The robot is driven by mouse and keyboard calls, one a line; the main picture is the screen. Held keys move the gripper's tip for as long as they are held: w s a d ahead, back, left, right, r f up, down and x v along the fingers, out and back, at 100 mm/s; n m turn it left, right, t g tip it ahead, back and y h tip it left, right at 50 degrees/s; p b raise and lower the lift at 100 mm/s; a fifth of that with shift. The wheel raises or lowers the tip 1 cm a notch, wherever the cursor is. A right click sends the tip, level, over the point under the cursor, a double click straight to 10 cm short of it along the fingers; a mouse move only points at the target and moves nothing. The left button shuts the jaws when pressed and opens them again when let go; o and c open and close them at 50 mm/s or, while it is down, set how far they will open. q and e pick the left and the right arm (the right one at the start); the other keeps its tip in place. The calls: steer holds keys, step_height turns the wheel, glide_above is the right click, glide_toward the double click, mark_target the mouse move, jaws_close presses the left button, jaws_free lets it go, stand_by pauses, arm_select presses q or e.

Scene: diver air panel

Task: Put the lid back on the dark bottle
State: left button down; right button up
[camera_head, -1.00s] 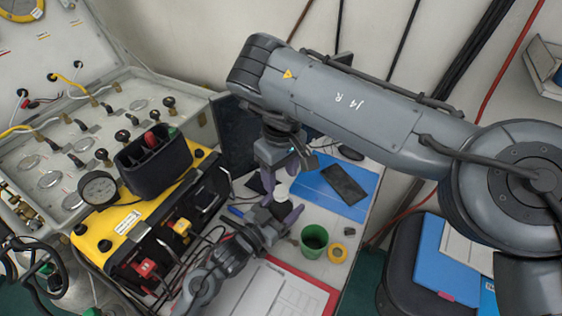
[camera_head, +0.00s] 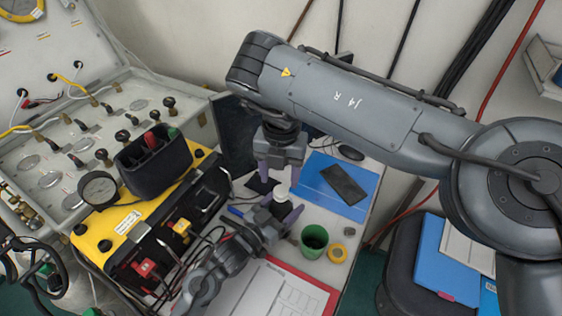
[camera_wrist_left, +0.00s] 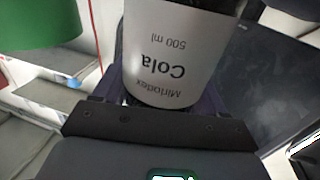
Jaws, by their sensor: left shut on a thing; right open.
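The dark bottle (camera_head: 280,209) stands between the purple fingers of my left gripper (camera_head: 284,211), which is shut on it. In the left wrist view its white label (camera_wrist_left: 180,55) reads "Cola 500 ml", upside down, and its top is out of frame. A white lid (camera_head: 283,193) shows at the bottle's top in the head view; I cannot tell how firmly it sits. My right gripper (camera_head: 279,179) is open just above the lid, its fingers pointing down and apart, with nothing seen held between them.
A black phone (camera_head: 344,184) lies on a blue folder (camera_head: 325,205) behind. A red-edged clipboard (camera_head: 290,290) lies in front. The yellow-black air panel (camera_head: 125,222) stands close on the left.

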mark_target(281, 191)
steer(key=n, duration=0.6)
steer(key=shift+r, duration=0.3)
steer(key=n, duration=0.3)
steer(key=shift+r+n, duration=0.25)
steer(key=shift+n, duration=0.05)
steer(key=shift+r+n, duration=0.15)
steer(key=shift+n, duration=0.15)
steer(key=shift+w+d+r+t, duration=0.1)
steer(key=shift+w+r+t, duration=0.15)
steer(key=shift+r, duration=0.45)
steer(key=shift+f, duration=0.1)
steer(key=shift+f, duration=3.95)
steer(key=shift+c, duration=0.3)
